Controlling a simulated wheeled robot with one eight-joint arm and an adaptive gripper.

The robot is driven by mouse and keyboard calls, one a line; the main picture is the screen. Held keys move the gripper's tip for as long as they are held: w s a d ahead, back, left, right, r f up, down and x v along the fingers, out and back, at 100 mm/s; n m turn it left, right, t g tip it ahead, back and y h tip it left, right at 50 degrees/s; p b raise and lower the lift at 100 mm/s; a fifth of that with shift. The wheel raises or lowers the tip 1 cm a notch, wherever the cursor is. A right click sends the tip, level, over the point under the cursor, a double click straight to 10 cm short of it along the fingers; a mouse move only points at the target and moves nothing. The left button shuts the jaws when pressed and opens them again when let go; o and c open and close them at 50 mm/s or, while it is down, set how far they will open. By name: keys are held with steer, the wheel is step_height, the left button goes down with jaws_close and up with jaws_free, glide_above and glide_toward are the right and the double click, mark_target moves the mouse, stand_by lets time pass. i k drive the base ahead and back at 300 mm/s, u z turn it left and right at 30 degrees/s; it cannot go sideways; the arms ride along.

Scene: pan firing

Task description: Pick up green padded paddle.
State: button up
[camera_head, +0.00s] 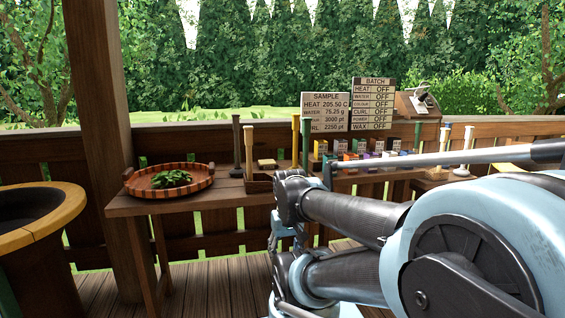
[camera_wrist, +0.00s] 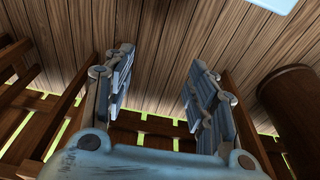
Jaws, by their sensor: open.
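A slim green upright piece (camera_head: 306,142) stands at the right end of the wooden side table in the head view, beside a yellow one. It may be the green padded paddle, but its padding cannot be made out. Another short green upright (camera_head: 417,134) stands farther right behind the coloured boxes. My gripper (camera_wrist: 160,80) is open in the wrist view, with nothing between its fingers. In the head view my arm covers part of the area in front of the tables, and the fingers are hard to make out. No paddle shows in the wrist view.
The side table (camera_head: 150,207) bears a round tray (camera_head: 205,186) of green leaves, a grey upright (camera_head: 236,145) and a cream one (camera_head: 249,150). A round dark tub (camera_head: 30,205) stands at left. A wooden post (camera_head: 100,120) rises behind. The plank floor (camera_head: 215,272) is partly clear.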

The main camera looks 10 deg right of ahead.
mark_target(306, 126)
steer(key=u, duration=0.75)
steer(key=i, duration=0.4)
steer(key=z, duration=0.3)
